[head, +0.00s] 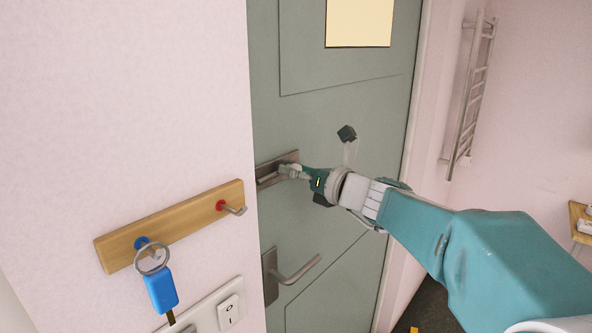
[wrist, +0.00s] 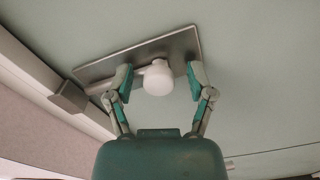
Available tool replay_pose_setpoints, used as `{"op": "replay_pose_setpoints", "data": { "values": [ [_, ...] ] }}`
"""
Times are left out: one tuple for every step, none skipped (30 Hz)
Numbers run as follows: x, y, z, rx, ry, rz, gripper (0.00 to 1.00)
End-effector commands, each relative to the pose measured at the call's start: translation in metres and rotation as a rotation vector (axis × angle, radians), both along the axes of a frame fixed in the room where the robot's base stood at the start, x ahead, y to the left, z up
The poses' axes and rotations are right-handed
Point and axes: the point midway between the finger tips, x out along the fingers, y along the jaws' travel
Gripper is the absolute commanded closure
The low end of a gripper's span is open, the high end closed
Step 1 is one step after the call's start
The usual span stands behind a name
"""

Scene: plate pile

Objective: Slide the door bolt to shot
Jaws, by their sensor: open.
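The door bolt is a grey metal plate (head: 266,169) fixed near the left edge of the green door (head: 330,122). In the wrist view the bolt plate (wrist: 178,52) carries a round white knob (wrist: 158,80). A short rod shows beside the knob, to its left. A small metal block (wrist: 67,96) sits on the frame edge, left of the plate. My gripper (head: 292,171) is at the plate. In the wrist view its open fingers (wrist: 160,76) stand on either side of the knob, with a gap visible on the right. In the head view my gripper hides the knob.
A lever handle (head: 296,272) is below the bolt. A wooden hook rail (head: 180,222) with a blue-tagged key (head: 161,290) hangs on the left wall above a switch plate (head: 228,310). A towel rail (head: 470,95) is on the right wall.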

Motion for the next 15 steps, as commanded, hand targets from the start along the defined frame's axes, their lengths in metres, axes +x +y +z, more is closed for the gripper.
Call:
{"op": "replay_pose_setpoints", "data": {
  "values": [
    [0.0003,0.0004,0.0,0.0,0.0,0.0,0.3],
    [0.0003,0.0004,0.0,0.0,0.0,0.0,0.3],
    [0.0002,0.0003,0.0001,0.0,0.0,0.0,0.3],
    [0.0002,0.0003,0.0001,0.0,0.0,0.0,0.3],
    [0.0001,0.0002,0.0001,-0.001,-0.001,0.0,0.3],
    [0.0001,0.0002,0.0001,-0.001,-0.001,0.0,0.35],
    [0.0,0.0001,0.0001,-0.001,-0.001,0.0,0.48],
    [0.0,0.0001,0.0001,-0.001,-0.001,0.0,0.61],
    [0.0,0.0,0.0001,-0.001,-0.001,0.0,0.79],
    [0.0,0.0,0.0001,-0.001,-0.001,0.0,0.93],
    [0.0,0.0,0.0001,-0.001,-0.001,0.0,1.0],
    [0.0,0.0,0.0001,-0.001,-0.001,0.0,1.0],
    [0.0,0.0,0.0001,-0.001,-0.001,0.0,1.0],
    [-0.0001,0.0,0.0001,-0.001,-0.001,0.0,1.0],
    [0.0,-0.0001,0.0001,-0.001,-0.001,0.0,1.0]
  ]
}}
